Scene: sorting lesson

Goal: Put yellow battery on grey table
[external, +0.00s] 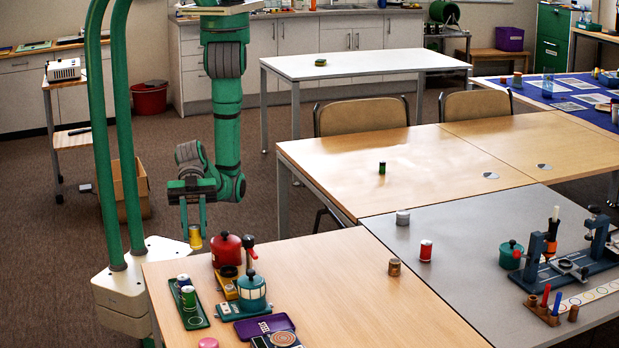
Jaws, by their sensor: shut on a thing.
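My gripper (195,226) hangs at the left, just beyond the left edge of the near wooden table. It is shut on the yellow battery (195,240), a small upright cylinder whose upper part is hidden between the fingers. The battery is in the air, apart from the table. The grey table (385,235) is at the right front, joined to the near wooden table. A red can-like cylinder (426,251) and a silver cylinder (402,217) stand on it.
On the near wooden table (340,290) stand a dark green tray (200,322) with cylinders, a red pot (227,250) and a blue-green pot (252,293). A brown cylinder (394,267) stands near its right edge. A blue device (560,272) occupies the grey table's right side.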

